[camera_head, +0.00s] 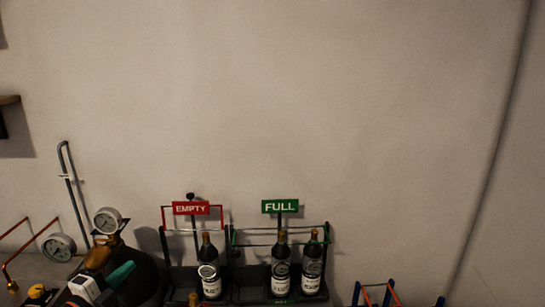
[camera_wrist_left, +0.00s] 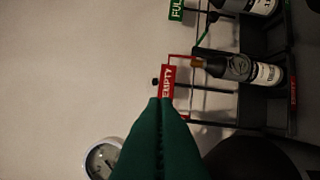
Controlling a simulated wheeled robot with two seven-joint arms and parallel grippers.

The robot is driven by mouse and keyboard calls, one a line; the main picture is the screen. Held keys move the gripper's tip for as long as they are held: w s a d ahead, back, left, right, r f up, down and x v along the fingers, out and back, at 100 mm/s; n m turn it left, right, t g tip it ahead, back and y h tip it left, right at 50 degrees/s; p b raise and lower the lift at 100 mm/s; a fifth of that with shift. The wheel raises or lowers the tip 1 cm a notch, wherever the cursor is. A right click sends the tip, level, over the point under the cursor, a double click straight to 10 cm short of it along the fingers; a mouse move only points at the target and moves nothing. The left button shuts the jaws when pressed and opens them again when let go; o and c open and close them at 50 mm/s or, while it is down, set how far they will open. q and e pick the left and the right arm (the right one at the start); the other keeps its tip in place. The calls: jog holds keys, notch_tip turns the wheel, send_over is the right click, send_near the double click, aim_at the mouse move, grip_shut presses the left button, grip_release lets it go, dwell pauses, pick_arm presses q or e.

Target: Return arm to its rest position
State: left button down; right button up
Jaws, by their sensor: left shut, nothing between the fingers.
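My left gripper (camera_head: 130,267) shows at the lower left of the head view, with its green fingers shut and empty. It also fills the lower middle of the left wrist view (camera_wrist_left: 161,101), fingers together and nothing between them. My right gripper is not in view.
A gauge (camera_head: 107,220) and a second gauge (camera_head: 59,247) stand at the left, by a dark rounded cylinder (camera_head: 142,278). A rack with a red EMPTY sign (camera_head: 191,208) holds a bottle (camera_head: 209,268). Beside it, a green FULL sign (camera_head: 280,206) marks two bottles. The wall above is clear.

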pick_arm(q)
jog(key=s+d+f+n+g+y, duration=0.3)
jog(key=s+d+f+n, duration=0.1)
jog(key=s+f+n, duration=0.3)
jog(key=s+d+f+n+g+y, duration=0.3)
jog(key=s+d+f+n+g, duration=0.15)
jog(key=s+f, duration=0.4)
jog(key=s+d+f+n+g, duration=0.2)
jog(key=s+n+g, duration=0.1)
jog(key=s, duration=0.6)
jog(key=s+d+f+n+g, duration=0.2)
jog(key=s+n+g, duration=0.2)
jog(key=s, duration=0.4)
notch_tip(320, 180, down, 25)
jog(key=s+a+f+g, duration=0.2)
jog(key=s+f, duration=1.5)
jog(key=shift+s+a+f+m, duration=0.25)
jog(key=shift+a+f+m, duration=0.1)
jog(key=shift+a+m, duration=0.1)
